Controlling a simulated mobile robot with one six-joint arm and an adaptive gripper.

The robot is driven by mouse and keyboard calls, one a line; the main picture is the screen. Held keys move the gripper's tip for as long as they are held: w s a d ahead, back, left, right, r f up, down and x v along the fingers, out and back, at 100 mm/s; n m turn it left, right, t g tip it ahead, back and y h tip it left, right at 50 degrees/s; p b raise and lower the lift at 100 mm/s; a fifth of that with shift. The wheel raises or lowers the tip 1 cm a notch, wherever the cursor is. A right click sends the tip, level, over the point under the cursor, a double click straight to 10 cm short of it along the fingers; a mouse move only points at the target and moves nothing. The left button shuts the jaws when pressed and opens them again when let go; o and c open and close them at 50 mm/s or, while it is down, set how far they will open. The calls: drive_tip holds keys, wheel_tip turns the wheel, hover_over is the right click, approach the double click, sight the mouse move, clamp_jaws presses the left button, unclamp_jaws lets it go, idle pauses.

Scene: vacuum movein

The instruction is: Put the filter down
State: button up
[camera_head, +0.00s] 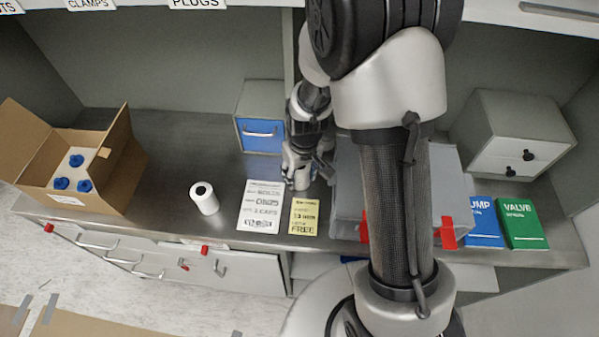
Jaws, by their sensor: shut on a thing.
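My gripper (298,172) is at the middle of the metal counter, in front of the blue-fronted drawer box and left of the grey bin. It is shut on a small pale thing, the filter (299,181), which is mostly hidden by the fingers. I cannot tell whether the filter touches the counter. A white cylinder with a dark hole in its top (204,197) stands upright on the counter, to the left and apart from my gripper.
An open cardboard box (117,165) holds several blue-capped white items. A white label sheet (261,205) and a yellow note (304,217) lie near the front. The grey bin (345,190), blue book (484,222), green book (522,222) and grey drawer box (520,130) stand right.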

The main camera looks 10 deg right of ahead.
drive_tip(key=shift+f, duration=0.2)
drive_tip(key=o, duration=1.1)
drive_tip(key=shift+o, duration=0.2)
drive_tip(key=shift+r, duration=0.1)
